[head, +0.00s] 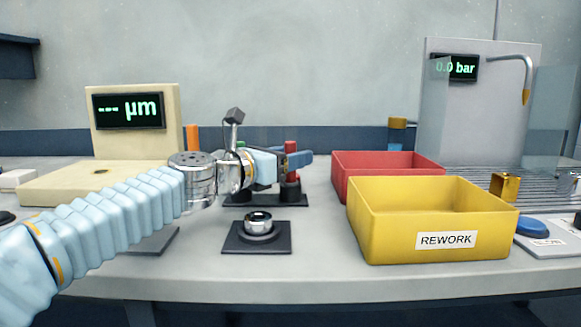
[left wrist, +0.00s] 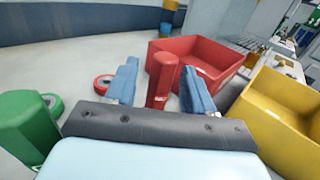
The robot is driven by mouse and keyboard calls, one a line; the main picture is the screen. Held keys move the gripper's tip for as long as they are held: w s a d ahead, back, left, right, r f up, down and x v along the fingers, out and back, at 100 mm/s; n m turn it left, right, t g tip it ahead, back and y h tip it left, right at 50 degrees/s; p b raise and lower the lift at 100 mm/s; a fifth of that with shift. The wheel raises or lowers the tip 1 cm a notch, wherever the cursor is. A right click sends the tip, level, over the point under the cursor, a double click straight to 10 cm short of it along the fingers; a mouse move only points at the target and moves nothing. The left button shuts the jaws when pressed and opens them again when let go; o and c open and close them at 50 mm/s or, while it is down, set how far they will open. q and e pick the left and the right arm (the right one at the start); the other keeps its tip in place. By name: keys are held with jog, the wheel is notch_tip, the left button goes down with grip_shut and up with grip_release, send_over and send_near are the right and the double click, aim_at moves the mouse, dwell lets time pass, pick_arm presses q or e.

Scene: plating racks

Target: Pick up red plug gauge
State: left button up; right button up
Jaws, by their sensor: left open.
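The red plug gauge (head: 291,147) stands upright in a black holder (head: 265,201) in the middle of the bench. In the left wrist view its red handle (left wrist: 160,88) appears between the two blue fingers of my left gripper (left wrist: 160,75). The fingers are apart, with a gap visible on each side of the handle. In the head view my left gripper (head: 297,159) reaches in from the left and covers part of the gauge. The gauge's lower end is hidden in the wrist view. My right gripper is not in view.
A green plug gauge (left wrist: 25,122) stands left of the red one. A red bin (head: 385,170) and a yellow REWORK bin (head: 385,228) are on the right. A metal ring on a black stand (head: 258,238) sits in front. A gauge display (head: 128,110) stands at left.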

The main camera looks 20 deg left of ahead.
pick_arm(q)
jog(key=shift+w, duration=0.1)
jog(key=shift+c, duration=0.3)
grip_shut()
